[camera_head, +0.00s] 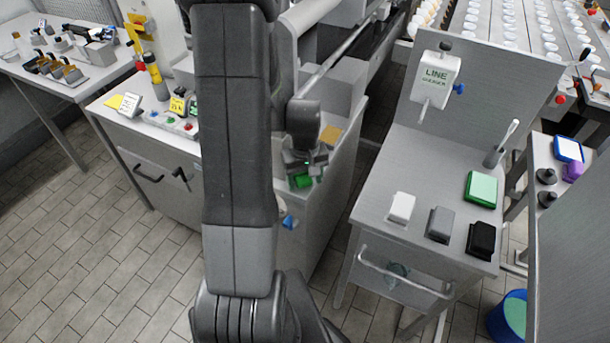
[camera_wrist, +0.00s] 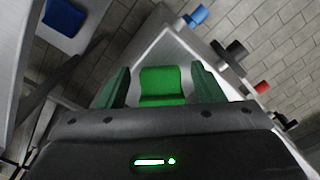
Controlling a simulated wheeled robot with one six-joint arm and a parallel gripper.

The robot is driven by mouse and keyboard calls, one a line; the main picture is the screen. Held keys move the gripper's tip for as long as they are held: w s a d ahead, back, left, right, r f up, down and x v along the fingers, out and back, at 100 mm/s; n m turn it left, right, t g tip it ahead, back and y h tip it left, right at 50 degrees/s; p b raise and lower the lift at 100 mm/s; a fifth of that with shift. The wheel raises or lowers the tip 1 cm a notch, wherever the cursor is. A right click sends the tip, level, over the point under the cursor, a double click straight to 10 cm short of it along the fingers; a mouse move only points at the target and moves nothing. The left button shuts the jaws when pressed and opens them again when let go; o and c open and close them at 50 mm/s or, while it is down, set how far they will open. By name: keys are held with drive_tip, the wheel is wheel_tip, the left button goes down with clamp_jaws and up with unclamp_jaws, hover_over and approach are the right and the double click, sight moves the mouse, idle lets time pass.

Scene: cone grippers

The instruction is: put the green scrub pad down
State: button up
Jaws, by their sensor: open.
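The green scrub pad (camera_head: 302,181) shows just below my gripper (camera_head: 303,163) in the head view, partly covered by it, at the narrow counter right of my arm. In the wrist view the green scrub pad (camera_wrist: 163,82) lies between the two fingers of my gripper (camera_wrist: 160,88). The fingers are apart, with a narrow gap on each side of the pad. A pale surface shows around and beyond the pad. Whether the pad's underside touches that surface cannot be told.
The right bench holds a green block (camera_head: 481,188), a white block (camera_head: 401,207), a grey block (camera_head: 440,224) and a black block (camera_head: 481,240). Blue (camera_wrist: 197,15), black (camera_wrist: 235,50) and red (camera_wrist: 261,87) knobs stick out beside the pale surface.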

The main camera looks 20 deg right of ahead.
sight(305, 182)
wheel_tip(305, 182, up, 14)
idle(0.6)
drive_tip(key=shift+f, duration=0.1)
wheel_tip(305, 182, down, 14)
drive_tip(key=shift+f, duration=0.1)
drive_tip(key=shift+r, duration=0.4)
idle(0.5)
